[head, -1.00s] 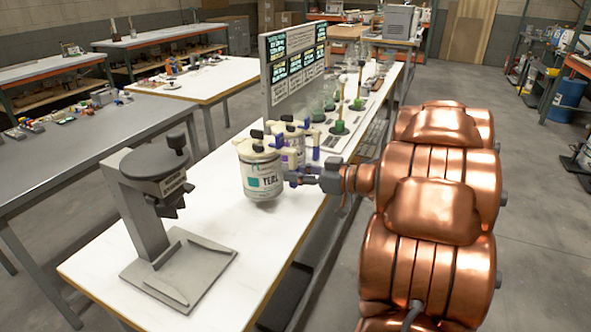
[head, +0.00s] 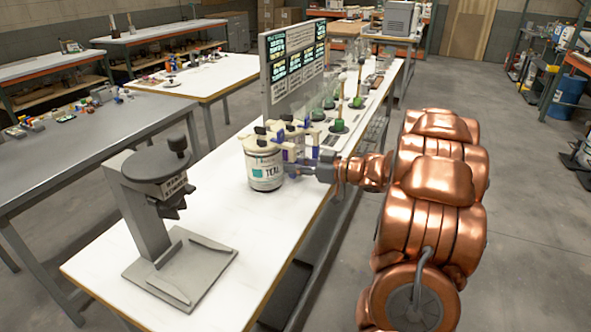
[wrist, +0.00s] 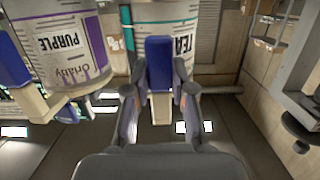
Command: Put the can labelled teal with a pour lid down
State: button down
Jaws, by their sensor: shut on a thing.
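The teal can (head: 266,172), white with a teal patch and a TEAL label, is upright over the white bench. A cream pour lid with a black knob is on its top. My gripper (head: 306,171) is at the can's right side, shut on its blue-faced handle. In the wrist view my gripper's fingers (wrist: 161,92) flank that handle, and part of the teal can (wrist: 183,14) shows behind it. I cannot tell whether the can's base touches the bench.
A purple-labelled can (wrist: 65,40) is close on the left in the wrist view. More lidded cans stand behind the teal can, near a display panel (head: 292,60). A grey stand (head: 150,200) is at front left. White bench top (head: 235,215) is clear between stand and can.

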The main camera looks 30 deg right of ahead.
jog(key=shift+f, duration=0.7)
jog(key=c, duration=1)
grip_release()
jog(key=shift+b+v, duration=0.55)
jog(key=shift+v, duration=5.5)
